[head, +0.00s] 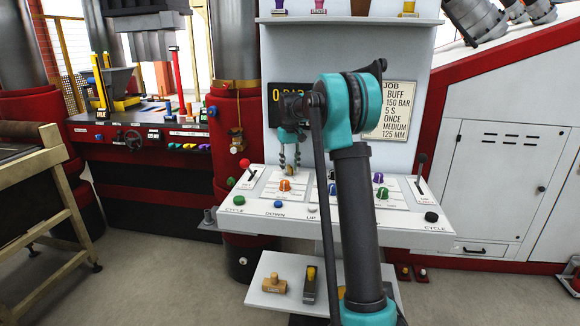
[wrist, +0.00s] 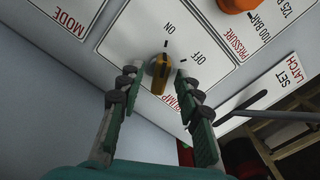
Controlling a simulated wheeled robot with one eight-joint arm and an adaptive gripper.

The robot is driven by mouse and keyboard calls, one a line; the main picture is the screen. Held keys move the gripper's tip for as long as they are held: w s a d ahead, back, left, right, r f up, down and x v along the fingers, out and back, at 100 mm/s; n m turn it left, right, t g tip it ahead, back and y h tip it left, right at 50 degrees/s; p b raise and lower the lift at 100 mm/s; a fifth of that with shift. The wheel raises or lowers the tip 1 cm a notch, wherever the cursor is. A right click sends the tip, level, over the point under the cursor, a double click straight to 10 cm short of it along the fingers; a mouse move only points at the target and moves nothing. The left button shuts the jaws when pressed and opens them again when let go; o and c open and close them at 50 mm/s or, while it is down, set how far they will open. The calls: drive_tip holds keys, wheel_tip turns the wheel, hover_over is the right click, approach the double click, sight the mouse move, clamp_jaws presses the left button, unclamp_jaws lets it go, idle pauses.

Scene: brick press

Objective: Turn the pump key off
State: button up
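The pump key (wrist: 159,73) is a small yellow-orange key on a white panel plate in the wrist view, with ON and OFF marks beside it and a partly covered red PUMP label. Its wide part hangs toward the bottom of the picture; I cannot tell surely which mark it points to. My gripper (wrist: 157,78) is open, with one finger on each side of the key and a gap visible on both sides. In the head view my gripper (head: 290,160) points down at the left part of the sloping control panel, and the key is hard to make out there.
The control panel (head: 412,220) carries an orange knob (head: 284,185), which also shows in the wrist view (wrist: 237,4), several other knobs, buttons and levers. A lever (wrist: 245,110) by the LATCH label lies right of my fingers. A shelf (head: 262,300) with tools sits below.

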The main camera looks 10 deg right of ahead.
clamp_jaws()
drive_tip(key=shift+m, duration=0.4)
drive_tip(key=m, duration=1)
drive_tip(key=shift+d+m, duration=0.15)
drive_tip(key=shift+m, duration=0.55)
unclamp_jaws()
